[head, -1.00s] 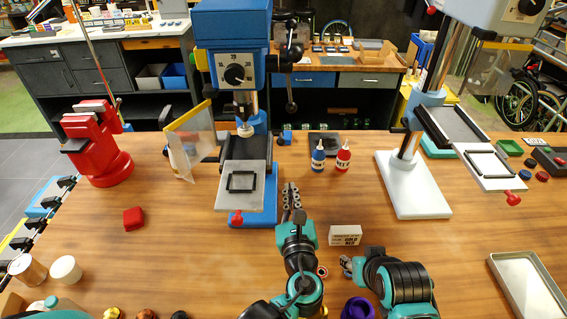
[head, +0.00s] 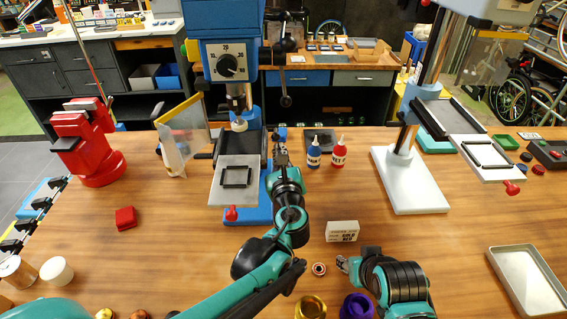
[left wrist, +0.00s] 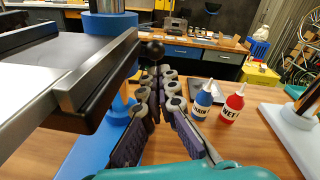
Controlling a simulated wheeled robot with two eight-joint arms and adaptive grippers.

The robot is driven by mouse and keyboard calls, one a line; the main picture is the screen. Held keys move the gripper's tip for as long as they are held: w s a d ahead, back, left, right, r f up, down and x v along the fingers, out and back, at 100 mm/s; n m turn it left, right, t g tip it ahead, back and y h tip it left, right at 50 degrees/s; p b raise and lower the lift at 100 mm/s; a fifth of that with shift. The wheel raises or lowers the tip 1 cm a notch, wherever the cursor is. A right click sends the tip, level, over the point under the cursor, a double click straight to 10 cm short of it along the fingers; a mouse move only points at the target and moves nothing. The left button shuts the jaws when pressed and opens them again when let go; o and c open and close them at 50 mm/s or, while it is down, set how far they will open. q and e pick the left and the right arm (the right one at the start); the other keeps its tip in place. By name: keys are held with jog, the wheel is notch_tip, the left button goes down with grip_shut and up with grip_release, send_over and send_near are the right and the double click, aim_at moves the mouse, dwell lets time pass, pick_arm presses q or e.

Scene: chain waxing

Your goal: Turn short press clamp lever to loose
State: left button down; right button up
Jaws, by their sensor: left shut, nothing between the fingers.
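The blue press (head: 225,65) stands at the back left of the bench, with a grey plate and a red front knob. My left gripper (head: 281,148) is beside its right side, pointing away from me. In the left wrist view, my left gripper's fingers (left wrist: 155,80) meet at the tips with nothing held. A black ball knob (left wrist: 154,49) shows just beyond the tips, beside the press column; I cannot tell if they touch. It looks like the clamp lever's end; its stem is mostly hidden. My right gripper (head: 345,263) is low at the front right, too small to judge.
A blue bottle (head: 314,154) and a red bottle (head: 338,154) stand right of my left gripper. A white press (head: 410,190) stands farther right. A small box (head: 342,231), a gold cup (head: 311,307) and a purple cup (head: 357,306) are near the front.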

jog(key=shift+w, duration=0.1)
dwell(0.3)
notch_tip(320, 180, up, 2)
jog(key=shift+r+p, duration=0.15)
jog(key=shift+p, duration=1)
jog(key=shift+f, duration=0.2)
